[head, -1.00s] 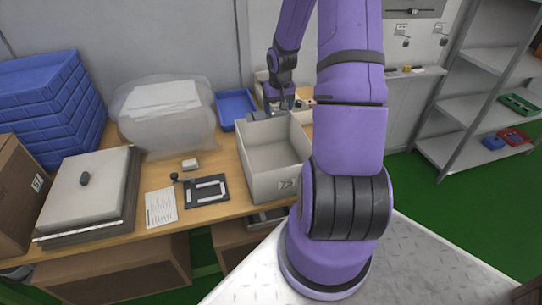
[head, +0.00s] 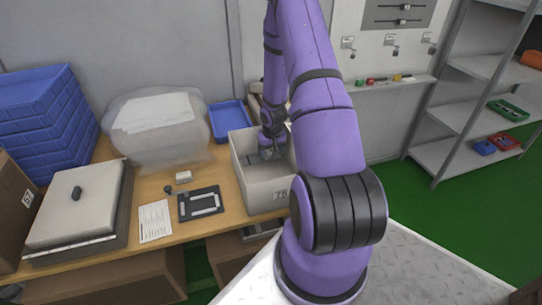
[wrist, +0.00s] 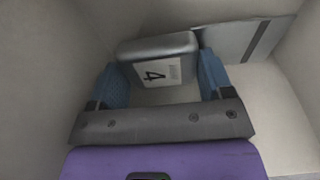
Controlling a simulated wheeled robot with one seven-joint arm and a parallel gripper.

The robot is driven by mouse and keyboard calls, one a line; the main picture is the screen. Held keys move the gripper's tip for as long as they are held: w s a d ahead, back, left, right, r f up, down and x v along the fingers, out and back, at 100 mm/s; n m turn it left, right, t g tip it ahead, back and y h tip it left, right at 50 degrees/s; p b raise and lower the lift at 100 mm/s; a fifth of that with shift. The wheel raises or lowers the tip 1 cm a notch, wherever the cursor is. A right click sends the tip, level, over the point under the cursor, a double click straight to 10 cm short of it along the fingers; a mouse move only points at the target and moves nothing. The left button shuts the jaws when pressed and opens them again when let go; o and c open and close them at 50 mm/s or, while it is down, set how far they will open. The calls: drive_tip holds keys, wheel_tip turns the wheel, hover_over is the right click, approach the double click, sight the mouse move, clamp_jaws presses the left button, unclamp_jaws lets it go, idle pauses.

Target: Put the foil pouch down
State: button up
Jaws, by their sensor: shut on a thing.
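The foil pouch (wrist: 158,47) is silvery with a white label marked 4. In the wrist view it sits between the blue fingertips of my gripper (wrist: 163,80), which is shut on it. In the head view my gripper (head: 270,152) reaches down inside a tall pale grey bin (head: 268,198) on the wooden bench. The bin's walls (wrist: 35,60) surround the gripper in the wrist view. I cannot tell whether the pouch touches the bin floor.
A flat grey piece with a dark stripe (wrist: 238,42) lies in the bin beside the pouch. A blue tray (head: 229,120) stands behind the bin, and a filled clear bag (head: 157,130) to its left. A black fixture plate (head: 200,204) lies left of the bin.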

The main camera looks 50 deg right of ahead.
drive_tip(key=shift+f, duration=1.35)
drive_tip(key=shift+f, duration=0.15)
drive_tip(key=o, duration=0.9)
